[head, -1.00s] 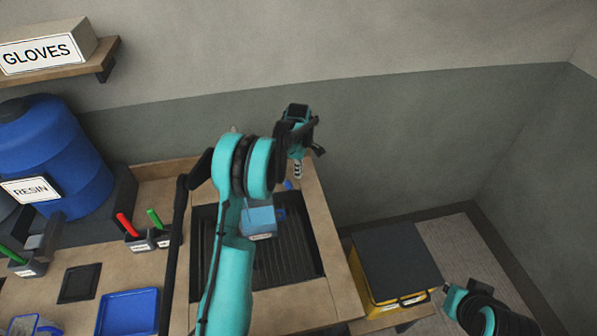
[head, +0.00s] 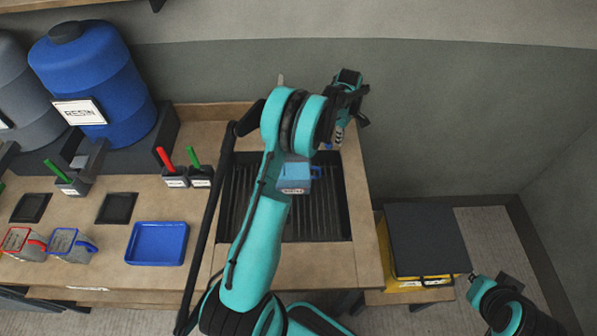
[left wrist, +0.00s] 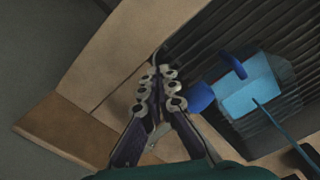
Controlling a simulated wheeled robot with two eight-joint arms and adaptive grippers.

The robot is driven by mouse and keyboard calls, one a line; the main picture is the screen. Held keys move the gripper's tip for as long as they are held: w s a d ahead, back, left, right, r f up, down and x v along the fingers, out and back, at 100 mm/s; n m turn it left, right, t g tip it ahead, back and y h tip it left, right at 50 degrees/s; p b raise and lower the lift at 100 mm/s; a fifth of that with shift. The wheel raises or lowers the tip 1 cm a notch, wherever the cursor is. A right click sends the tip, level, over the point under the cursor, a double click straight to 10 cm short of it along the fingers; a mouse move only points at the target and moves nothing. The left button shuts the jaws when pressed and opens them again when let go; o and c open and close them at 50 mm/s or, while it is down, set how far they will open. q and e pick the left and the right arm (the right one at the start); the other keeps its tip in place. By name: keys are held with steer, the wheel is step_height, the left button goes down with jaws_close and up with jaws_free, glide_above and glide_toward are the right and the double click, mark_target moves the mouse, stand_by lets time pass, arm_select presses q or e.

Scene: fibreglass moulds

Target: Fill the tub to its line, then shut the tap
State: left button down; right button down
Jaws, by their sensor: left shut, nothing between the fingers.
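The tub (head: 296,179) is a see-through blue jug with a label and a side handle. It stands upright on the dark ribbed grate of the sink (head: 325,222); it also shows in the left wrist view (left wrist: 272,85). I cannot make out its line or the water level. A blue knob (left wrist: 201,97), apparently the tap's, is beside the tub; the rest of the tap is hidden behind my left arm. My left gripper (head: 339,135) is shut and empty above the sink's right edge, close to the knob; its fingertips (left wrist: 160,86) are together. Only part of my right arm shows, lower right.
Left of the sink, the bench holds a blue tray (head: 157,243), red-handled (head: 22,243) and blue-handled (head: 72,244) jugs, and holders with red and green sticks. A blue resin drum (head: 92,80) stands behind. A yellow box with a dark lid (head: 425,240) is at the right.

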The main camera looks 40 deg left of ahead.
mark_target(330, 141)
arm_select(q)
steer(key=shift+s+a+b, duration=0.35)
steer(key=shift+s+a, duration=0.8)
steer(key=shift+s, duration=0.2)
steer(key=shift+w+d+r+p, duration=0.15)
steer(key=shift+w+r+p, duration=0.05)
steer(key=shift+r+p, duration=0.25)
step_height(330, 141, up, 7)
steer(key=w+d+p, duration=0.1)
steer(key=p, duration=0.2)
steer(key=shift+d+p, duration=0.2)
steer(key=shift+p, duration=0.15)
